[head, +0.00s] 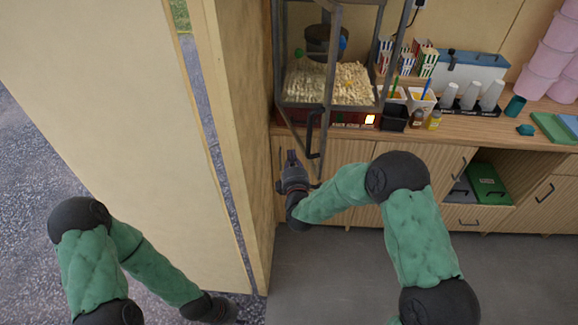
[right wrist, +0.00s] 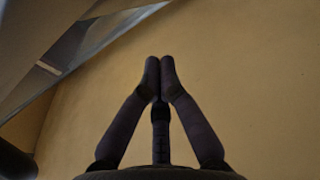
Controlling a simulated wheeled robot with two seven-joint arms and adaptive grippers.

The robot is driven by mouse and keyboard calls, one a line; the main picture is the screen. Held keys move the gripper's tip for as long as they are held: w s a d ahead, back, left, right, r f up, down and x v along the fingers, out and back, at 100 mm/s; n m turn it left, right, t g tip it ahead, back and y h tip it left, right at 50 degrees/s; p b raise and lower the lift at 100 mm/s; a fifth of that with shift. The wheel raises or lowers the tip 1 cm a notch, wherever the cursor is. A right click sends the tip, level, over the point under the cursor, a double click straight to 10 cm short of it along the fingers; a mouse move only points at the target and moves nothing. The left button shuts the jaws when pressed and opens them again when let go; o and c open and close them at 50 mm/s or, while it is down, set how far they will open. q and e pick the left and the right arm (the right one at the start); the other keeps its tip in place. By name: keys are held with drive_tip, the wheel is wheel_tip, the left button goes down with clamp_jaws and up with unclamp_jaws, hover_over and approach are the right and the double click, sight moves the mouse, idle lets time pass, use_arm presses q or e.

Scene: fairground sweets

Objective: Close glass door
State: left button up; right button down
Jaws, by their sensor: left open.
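The popcorn machine (head: 335,108) stands on the counter at the top middle of the head view. Its glass door (head: 329,60) has a dark metal frame and stands ajar, swung out toward me, with a dark bar handle (head: 311,135) low on it. My right gripper (head: 291,156) is just left of and below the handle, apart from it. In the right wrist view my right gripper (right wrist: 160,64) has its fingertips together with nothing between them; a slanted metal frame edge (right wrist: 85,45) shows at upper left. My left gripper (head: 230,311) is low near the wall's base, open, small and dark.
A tall beige wall panel (head: 110,120) with a post (head: 235,130) stands close on the left of my right gripper. Striped boxes (head: 427,62), cups (head: 470,95) and small bottles (head: 433,120) stand on the counter (head: 470,128) to the right. Bare floor (head: 330,270) lies below.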

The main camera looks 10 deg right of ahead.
drive_tip(key=shift+w+d, duration=0.15)
drive_tip(key=shift+d, duration=1.2)
drive_tip(key=shift+r, duration=0.1)
drive_tip(key=shift+d, duration=0.1)
